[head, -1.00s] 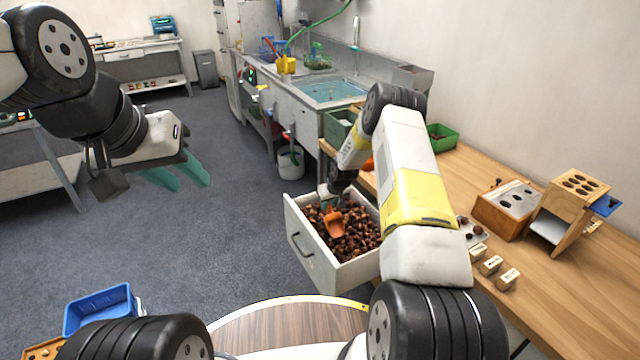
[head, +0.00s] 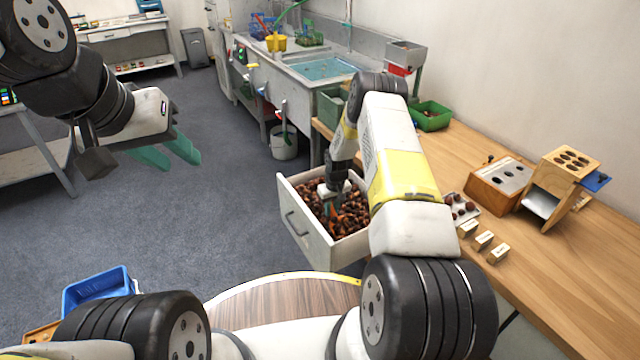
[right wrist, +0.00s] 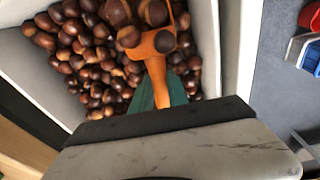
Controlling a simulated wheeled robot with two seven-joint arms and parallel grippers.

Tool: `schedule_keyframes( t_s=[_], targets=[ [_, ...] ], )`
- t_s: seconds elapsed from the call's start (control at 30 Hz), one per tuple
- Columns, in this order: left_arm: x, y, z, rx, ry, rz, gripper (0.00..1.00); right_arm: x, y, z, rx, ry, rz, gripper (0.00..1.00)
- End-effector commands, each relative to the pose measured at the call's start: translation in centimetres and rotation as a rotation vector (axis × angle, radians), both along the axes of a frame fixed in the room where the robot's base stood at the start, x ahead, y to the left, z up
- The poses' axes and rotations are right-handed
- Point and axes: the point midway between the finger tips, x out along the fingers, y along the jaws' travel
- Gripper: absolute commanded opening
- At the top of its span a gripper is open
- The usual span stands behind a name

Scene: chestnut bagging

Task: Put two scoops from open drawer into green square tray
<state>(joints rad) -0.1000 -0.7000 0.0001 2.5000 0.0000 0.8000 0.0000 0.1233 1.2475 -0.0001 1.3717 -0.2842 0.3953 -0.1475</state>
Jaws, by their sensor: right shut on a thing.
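The open drawer (head: 312,236) is full of brown chestnuts (right wrist: 85,60). An orange scoop (right wrist: 160,62) lies among them, with some chestnuts on or against its bowl. My right gripper (right wrist: 158,95) reaches down into the drawer, its green fingers shut on the scoop's handle. In the head view, the right gripper (head: 332,198) hides most of the scoop. The green square tray (head: 430,123) stands on the wooden table beyond my right arm, and its contents are hard to make out. My left gripper (head: 178,152) hangs open and empty over the floor at the left.
The wooden table (head: 570,275) bears a wooden stand (head: 562,180), a box with a holed top (head: 497,185), small labelled blocks (head: 483,241) and a chestnut plate (head: 462,207). A sink (head: 322,68) stands behind. A blue bin (head: 97,290) is at lower left.

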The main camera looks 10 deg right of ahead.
Motion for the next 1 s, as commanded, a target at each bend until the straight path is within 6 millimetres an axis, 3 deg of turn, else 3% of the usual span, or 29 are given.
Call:
schedule_keyframes(
  t_s=[0.07,0.3,0.7,1.0],
  targets=[
    [0.0,0.0,0.0,0.000,0.000,0.000,0.36,-0.7,-0.1,-0.4,-0.019,0.067,0.002,0.00],
    [0.0,0.0,0.0,0.000,0.000,0.000,0.36,0.3,0.2,1.6,-0.065,0.231,0.002,0.00],
    [0.0,0.0,0.0,0.000,0.000,0.000,0.36,1.3,0.4,5.6,-0.087,0.314,0.001,0.00],
    [0.0,0.0,0.0,0.000,0.000,0.000,0.36,1.5,0.5,6.7,-0.094,0.342,0.000,0.00]
  ],
)
